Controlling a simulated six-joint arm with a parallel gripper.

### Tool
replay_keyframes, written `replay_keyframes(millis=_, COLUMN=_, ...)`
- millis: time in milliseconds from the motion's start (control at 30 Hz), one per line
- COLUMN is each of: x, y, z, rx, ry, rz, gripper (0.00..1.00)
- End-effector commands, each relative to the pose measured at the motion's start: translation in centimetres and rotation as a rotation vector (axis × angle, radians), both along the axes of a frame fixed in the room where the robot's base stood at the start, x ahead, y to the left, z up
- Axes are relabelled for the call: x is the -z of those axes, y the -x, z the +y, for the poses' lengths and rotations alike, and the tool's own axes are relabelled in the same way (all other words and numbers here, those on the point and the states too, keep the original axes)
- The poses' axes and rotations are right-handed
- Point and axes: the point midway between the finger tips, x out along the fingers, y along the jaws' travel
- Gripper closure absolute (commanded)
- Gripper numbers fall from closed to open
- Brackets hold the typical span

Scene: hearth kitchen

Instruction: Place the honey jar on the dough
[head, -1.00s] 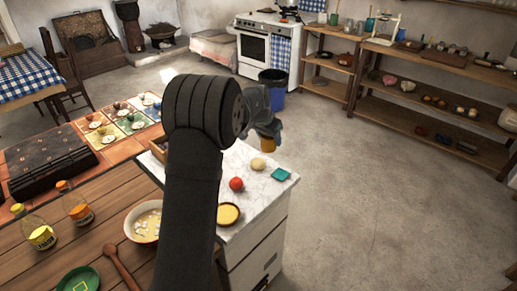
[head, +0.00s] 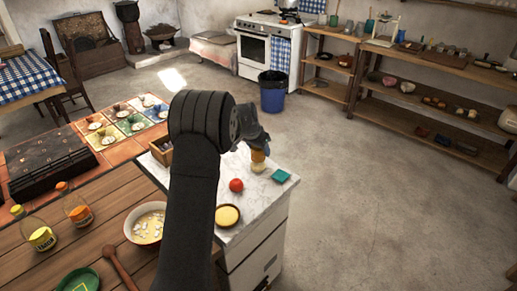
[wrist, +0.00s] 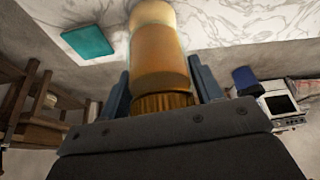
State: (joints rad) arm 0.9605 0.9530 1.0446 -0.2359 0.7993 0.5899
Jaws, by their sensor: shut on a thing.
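The honey jar (head: 258,156), amber with a ribbed lid, is held lid-end in my gripper (head: 258,146). In the wrist view the honey jar (wrist: 160,58) sits between the two blue-grey fingers of my gripper (wrist: 163,92), which are shut on it. The dough (head: 258,168) is a pale round lump on the marble top, directly under the jar in the head view. In the wrist view the pale dough (wrist: 152,12) shows at the jar's far end. I cannot tell whether the jar presses on it or hangs just above.
On the marble counter (head: 253,203) are a red tomato-like ball (head: 236,185), a teal square (head: 280,176) and a round yellow dish (head: 228,215). A wooden box (head: 161,150) stands at the back left corner. The teal square (wrist: 88,42) also shows in the wrist view.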

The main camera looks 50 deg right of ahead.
Motion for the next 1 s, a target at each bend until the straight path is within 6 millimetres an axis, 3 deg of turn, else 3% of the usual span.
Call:
replay_keyframes(millis=100, x=0.2, y=0.0, z=0.0, rx=0.000, ry=0.001, rz=0.000, gripper=0.81)
replay_keyframes(millis=133, x=0.4, y=0.0, z=0.0, rx=0.000, ry=-0.001, rz=0.000, gripper=0.39)
replay_keyframes(millis=233, x=0.3, y=0.0, z=0.0, rx=0.000, ry=0.000, rz=0.000, gripper=0.19)
replay_keyframes(millis=533, x=0.2, y=0.0, z=0.0, rx=0.000, ry=0.000, rz=0.000, gripper=0.19)
replay_keyframes(millis=667, x=-0.8, y=0.0, z=0.3, rx=0.000, ry=0.001, rz=-0.001, gripper=0.19)
replay_keyframes(millis=1000, x=-7.1, y=0.4, z=2.8, rx=-0.001, ry=0.003, rz=-0.002, gripper=0.19)
